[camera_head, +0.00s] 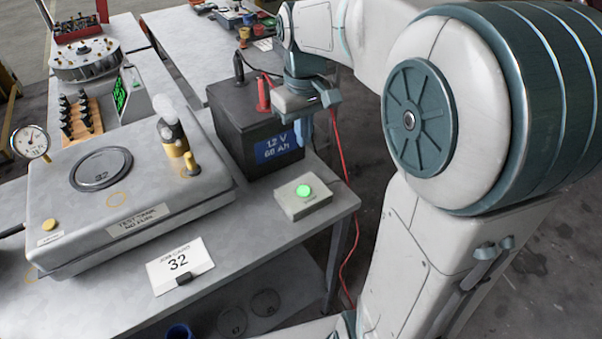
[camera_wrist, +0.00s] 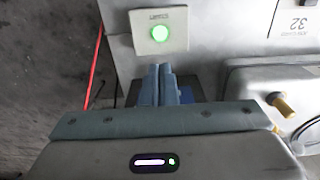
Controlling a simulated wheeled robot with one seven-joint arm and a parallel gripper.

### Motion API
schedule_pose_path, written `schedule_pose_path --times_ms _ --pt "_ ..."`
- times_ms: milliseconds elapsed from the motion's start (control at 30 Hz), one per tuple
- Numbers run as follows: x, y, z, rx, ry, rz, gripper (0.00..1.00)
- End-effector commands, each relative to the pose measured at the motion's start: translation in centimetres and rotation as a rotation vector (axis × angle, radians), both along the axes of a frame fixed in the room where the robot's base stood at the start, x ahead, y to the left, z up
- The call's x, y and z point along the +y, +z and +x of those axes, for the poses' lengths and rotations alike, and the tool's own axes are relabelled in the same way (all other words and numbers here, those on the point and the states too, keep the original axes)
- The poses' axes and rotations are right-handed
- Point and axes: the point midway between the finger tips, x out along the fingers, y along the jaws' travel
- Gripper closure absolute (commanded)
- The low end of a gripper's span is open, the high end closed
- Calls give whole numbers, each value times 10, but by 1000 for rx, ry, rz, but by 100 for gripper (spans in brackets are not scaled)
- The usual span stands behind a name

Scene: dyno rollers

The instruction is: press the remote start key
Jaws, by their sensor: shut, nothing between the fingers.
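The remote start key is a small pale box (camera_head: 312,201) with a round, lit green button (camera_head: 303,191), lying on the grey table near its right edge. The box and its green button (camera_wrist: 159,33) also show at the top of the wrist view. My gripper (camera_head: 308,128) is shut and empty, its fingers pointing down beside the battery, behind and above the box. In the wrist view the closed fingertips (camera_wrist: 160,70) lie just below the box in the picture, apart from the button.
A black 12 V battery (camera_head: 228,104) with a red clamp (camera_head: 263,93) stands close to my gripper. A red cable (camera_head: 341,190) hangs off the table's right edge. A grey test tank (camera_head: 60,205) and a job card (camera_head: 180,264) lie to the left. Bare tabletop surrounds the box.

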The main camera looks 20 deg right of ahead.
Motion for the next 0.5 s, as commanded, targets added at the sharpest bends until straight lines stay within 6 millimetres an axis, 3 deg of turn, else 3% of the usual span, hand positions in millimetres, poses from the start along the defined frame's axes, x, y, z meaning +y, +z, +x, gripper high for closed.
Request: schedule_pose_path --times_ms 267,500 --pt "0 -5 0 0 -2 0 100" --pt "0 -43 -1 4 -1 0 100"
